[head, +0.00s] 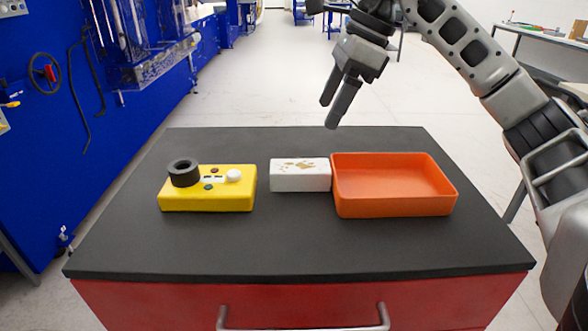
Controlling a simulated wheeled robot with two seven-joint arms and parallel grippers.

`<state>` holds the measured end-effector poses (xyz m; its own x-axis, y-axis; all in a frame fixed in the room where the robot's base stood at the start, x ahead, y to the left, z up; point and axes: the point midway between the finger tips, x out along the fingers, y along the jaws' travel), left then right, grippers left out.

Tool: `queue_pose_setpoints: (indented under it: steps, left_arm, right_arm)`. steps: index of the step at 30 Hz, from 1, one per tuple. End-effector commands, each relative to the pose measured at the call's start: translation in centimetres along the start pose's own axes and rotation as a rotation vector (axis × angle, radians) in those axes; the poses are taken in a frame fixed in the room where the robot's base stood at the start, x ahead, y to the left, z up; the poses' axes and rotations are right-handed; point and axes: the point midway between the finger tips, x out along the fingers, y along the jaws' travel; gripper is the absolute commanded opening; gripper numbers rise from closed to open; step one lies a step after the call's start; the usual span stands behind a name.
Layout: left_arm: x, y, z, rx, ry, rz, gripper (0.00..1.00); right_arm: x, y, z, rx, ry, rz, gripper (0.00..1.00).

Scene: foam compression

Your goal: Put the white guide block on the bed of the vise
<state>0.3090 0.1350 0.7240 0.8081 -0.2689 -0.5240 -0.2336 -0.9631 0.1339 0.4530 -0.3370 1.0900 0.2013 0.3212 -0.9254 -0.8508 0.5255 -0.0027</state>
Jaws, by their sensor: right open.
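A white block (300,176) with brown marks on its top lies flat near the middle of the dark tabletop. Its right end is close against the orange tray; I cannot tell whether they touch. A yellow fixture (208,201) lies to its left, with a black ring-shaped knob, a small white round part and dark buttons on top. I cannot tell whether this fixture is the vise; nothing else on the table looks like one. My right gripper (333,108) is open and empty, pointing down above the table's far edge, beyond the block. My left gripper is not in view.
An empty orange tray (395,207) stands right of the white block. The dark tabletop (300,245) is clear in front of the objects. It tops a red cabinet (290,306) with a metal handle. Blue machinery (110,130) stands at the left, away from the table.

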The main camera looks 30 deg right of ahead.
Motion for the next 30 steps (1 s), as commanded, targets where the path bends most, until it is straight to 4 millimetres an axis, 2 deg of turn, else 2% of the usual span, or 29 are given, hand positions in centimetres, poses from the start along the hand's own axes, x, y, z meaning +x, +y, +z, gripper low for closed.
queue_pose_setpoints:
  steps: [1,3,9,12,19,27,30]
  left_arm:
    - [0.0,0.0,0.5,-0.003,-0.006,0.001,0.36]
    - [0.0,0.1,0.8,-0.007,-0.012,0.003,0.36]
    - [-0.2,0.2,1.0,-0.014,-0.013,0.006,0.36]
    - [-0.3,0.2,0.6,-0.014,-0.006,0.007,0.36]
    - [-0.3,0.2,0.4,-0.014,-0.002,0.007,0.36]
    - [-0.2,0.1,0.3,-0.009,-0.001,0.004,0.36]
    - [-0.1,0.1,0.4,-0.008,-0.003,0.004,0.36]
  right_arm:
    - [1.4,0.1,-0.1,0.000,0.004,0.005,0.73]
    - [3.0,0.1,-0.1,0.000,0.004,0.005,0.73]
    - [7.0,0.1,0.0,-0.001,0.001,0.005,0.73]
    - [8.3,0.1,0.1,-0.001,-0.001,0.005,0.73]
    - [9.8,-0.1,0.0,0.000,-0.002,0.005,0.73]
    - [13.6,-0.7,-0.3,-0.002,-0.003,0.006,0.73]
    - [14.2,-0.6,-0.3,-0.002,-0.004,0.005,0.73]
